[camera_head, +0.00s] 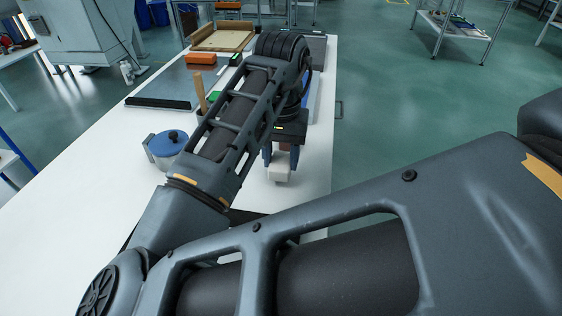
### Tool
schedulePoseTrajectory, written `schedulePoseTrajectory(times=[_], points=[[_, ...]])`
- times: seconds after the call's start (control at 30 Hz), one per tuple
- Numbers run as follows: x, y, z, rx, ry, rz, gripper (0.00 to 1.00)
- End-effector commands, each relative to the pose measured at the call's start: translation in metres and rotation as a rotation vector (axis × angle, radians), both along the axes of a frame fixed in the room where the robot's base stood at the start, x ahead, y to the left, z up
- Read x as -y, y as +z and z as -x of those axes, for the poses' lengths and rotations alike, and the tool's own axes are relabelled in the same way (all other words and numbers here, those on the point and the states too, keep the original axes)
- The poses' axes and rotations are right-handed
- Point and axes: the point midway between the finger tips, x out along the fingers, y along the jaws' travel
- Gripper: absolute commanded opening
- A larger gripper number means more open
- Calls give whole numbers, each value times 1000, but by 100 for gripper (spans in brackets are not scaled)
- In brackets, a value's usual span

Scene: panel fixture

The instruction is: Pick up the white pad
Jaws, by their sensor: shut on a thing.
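The white pad (279,172) is a small pale block under my gripper, near the right edge of the white table. My gripper (281,157) points down and is shut on the pad, its fingers at the pad's upper part. The pad is close to the table top; I cannot tell whether it touches it. My own arm hides part of the table around it.
A blue lidded pot (168,148) stands on the table (85,190) at left. Behind are a dark panel (165,88), an orange block (201,58) and a wooden tray (222,40). The table strip right of the pad is clear.

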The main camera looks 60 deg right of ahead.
Motion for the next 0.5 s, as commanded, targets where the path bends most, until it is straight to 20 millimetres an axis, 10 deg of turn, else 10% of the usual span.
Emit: schedulePoseTrajectory(times=[0.5], points=[[73, 74, 51, 3, -7, -1, 18]])
